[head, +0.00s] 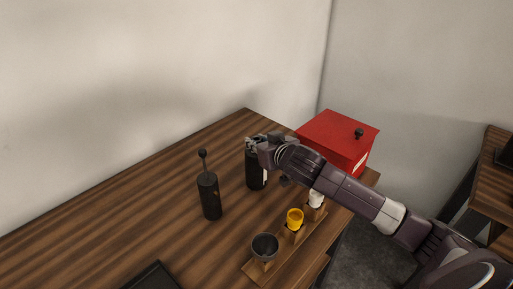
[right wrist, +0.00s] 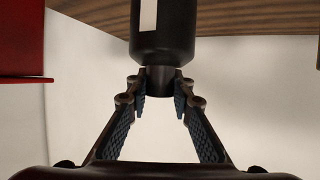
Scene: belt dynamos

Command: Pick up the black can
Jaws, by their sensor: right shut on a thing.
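The black can (head: 256,175) with a pale label stands upright on the wooden table, near its far part. My right gripper (head: 257,143) reaches in from the right and is at the can's top. In the right wrist view the can (right wrist: 164,35) fills the upper middle, and its narrow neck (right wrist: 160,82) is between the two fingers of my gripper (right wrist: 160,100). The gripper is shut on this neck. The can's top end is partly hidden by the gripper in the head view. I cannot tell whether its base touches the table. My left gripper is not in view.
A black cylinder with a ball-topped rod (head: 209,195) stands left of the can. A red box (head: 342,137) is behind my right arm. A wooden rack (head: 284,262) holds grey (head: 264,246), yellow (head: 295,218) and white cups (head: 316,199). The table's left part is clear.

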